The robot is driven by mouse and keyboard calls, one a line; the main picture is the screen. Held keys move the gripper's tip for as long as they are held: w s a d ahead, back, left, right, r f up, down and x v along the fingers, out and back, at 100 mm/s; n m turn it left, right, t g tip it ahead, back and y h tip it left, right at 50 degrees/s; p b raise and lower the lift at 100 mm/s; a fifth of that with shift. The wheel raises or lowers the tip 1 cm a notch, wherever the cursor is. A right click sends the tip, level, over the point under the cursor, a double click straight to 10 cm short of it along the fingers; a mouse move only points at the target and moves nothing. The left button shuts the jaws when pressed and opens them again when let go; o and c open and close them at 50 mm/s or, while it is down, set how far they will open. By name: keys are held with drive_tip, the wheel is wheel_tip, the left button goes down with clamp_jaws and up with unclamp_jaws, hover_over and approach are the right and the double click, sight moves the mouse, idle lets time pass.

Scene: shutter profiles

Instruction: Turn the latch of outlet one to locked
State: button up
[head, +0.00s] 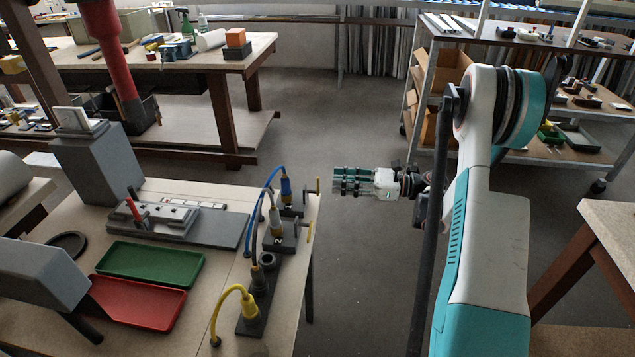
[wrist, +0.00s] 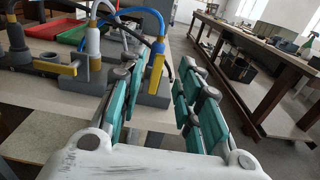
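Two outlet boxes with yellow latch handles stand along the table's right edge in the head view. The far outlet (head: 293,209) holds a blue plug (head: 286,188); its number is not readable. Its yellow latch (head: 318,186) stands roughly upright and hangs down in the wrist view (wrist: 157,74). The nearer outlet, marked 2 (head: 280,240), holds a grey plug (head: 275,221) and has its own yellow latch (head: 310,231). My gripper (head: 338,182) is open and empty, just right of the far latch. In the wrist view the latch shows between the fingers (wrist: 158,62); no contact is visible.
A dark block (head: 250,322) with a yellow plug (head: 248,304) and an empty-looking socket (head: 267,260) stands nearer. Blue, dark and yellow cables arch over the edge. Green (head: 150,266) and red (head: 138,302) trays lie left. The floor right of the table is clear.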

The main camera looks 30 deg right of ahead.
sight(318, 177)
drive_tip(key=b+x, duration=0.1)
drive_tip(key=x, duration=0.6)
drive_tip(key=shift+w+a+b, duration=0.1)
drive_tip(key=shift+b, duration=0.25)
drive_tip(key=shift+c, duration=0.3)
clamp_jaws()
